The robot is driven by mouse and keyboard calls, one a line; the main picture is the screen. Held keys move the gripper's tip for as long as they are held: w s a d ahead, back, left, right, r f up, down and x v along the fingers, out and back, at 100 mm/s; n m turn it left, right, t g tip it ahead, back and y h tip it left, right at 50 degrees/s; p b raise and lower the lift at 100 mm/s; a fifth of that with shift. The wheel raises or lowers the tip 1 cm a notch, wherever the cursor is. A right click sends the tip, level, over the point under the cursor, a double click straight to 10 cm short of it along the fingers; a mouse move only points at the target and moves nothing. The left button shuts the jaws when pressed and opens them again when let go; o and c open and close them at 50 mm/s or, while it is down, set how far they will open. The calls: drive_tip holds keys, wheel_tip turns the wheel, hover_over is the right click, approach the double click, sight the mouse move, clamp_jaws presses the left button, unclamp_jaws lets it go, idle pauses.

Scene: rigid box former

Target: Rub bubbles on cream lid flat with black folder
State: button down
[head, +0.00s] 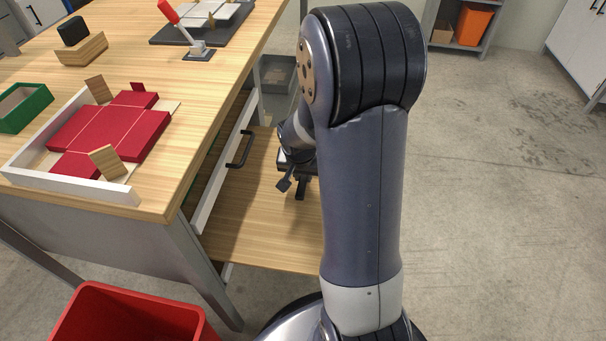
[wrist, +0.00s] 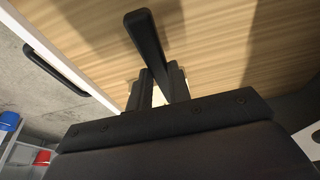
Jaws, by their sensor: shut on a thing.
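My gripper (wrist: 158,88) is shut on a black bar-shaped tool, the black folder (wrist: 150,45), which sticks out past the fingers in the wrist view. In the head view my gripper (head: 294,186) points down beside the bench, over a lower wooden shelf, partly hidden by my arm. A small pale patch shows between the fingers in the wrist view; I cannot tell what it is. I cannot make out a cream lid or bubbles in either view.
A drawer front with a black handle (head: 239,148) is close left of my gripper. On the bench (head: 215,98) are a red box blank (head: 108,132), a green box (head: 38,117) and a red-handled press (head: 170,12). A red bin (head: 125,312) stands in front. Floor at right is clear.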

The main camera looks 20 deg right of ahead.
drive_tip(key=shift+w+d+f, duration=0.1)
drive_tip(key=shift+w+d, duration=0.6)
drive_tip(key=shift+w, duration=0.25)
idle(1.0)
drive_tip(key=shift+s+a+b, duration=0.45)
drive_tip(key=shift+s+a, duration=0.25)
drive_tip(key=shift+s, duration=0.35)
idle(0.9)
drive_tip(key=shift+w+d, duration=0.1)
drive_tip(key=shift+w+d, duration=0.15)
drive_tip(key=shift+w, duration=0.15)
drive_tip(key=shift+w+d, duration=0.45)
drive_tip(key=shift+w, duration=0.2)
idle(0.5)
idle(0.4)
drive_tip(key=shift+r+p, duration=2.65)
drive_tip(key=shift+r, duration=0.8)
